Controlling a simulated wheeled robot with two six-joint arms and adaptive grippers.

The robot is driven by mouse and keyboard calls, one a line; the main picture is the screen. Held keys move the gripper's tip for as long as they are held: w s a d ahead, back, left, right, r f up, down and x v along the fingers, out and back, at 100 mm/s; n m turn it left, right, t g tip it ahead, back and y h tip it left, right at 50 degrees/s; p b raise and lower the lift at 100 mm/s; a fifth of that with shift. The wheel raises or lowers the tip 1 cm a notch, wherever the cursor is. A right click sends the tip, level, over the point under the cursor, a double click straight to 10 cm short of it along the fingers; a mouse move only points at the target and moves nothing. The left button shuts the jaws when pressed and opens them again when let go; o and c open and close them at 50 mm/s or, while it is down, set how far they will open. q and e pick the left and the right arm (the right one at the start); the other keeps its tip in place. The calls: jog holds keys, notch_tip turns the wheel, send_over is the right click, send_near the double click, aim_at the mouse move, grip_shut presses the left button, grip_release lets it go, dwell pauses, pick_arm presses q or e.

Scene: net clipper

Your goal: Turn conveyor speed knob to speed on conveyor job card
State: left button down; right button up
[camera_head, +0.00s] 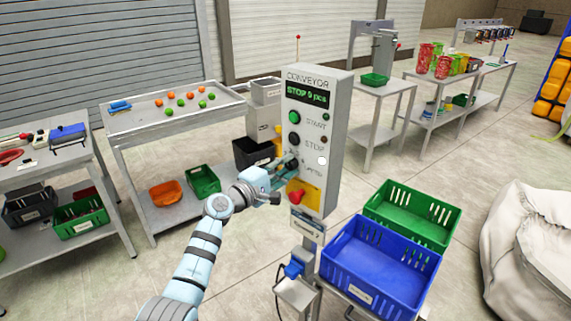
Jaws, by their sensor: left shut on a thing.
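The grey conveyor control box (335,140) stands upright on a post in the middle, with a green-lit display reading "STOP 0 pcs". My left arm comes in from the lower left. My left gripper (289,161) is at the box's front face, below the STOP button (294,139), and is shut on what appears to be the speed knob. The knob is hidden by the fingers, so its pointer and setting cannot be read. A white card (306,228) hangs below the box, its text too small to read. My right gripper is not in view.
A red emergency button on a yellow plate (311,192) sits just below my left gripper. The green START button (295,98) is above it. Blue (372,286) and green (428,240) crates stand right of the post. A table with fruit-like balls (125,128) is at left.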

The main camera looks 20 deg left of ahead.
pick_arm(q)
jog(key=shift+f+n, duration=0.1)
jog(key=shift+n, duration=0.5)
jog(key=c, duration=1.3)
grip_release()
jog(key=v, duration=1.2)
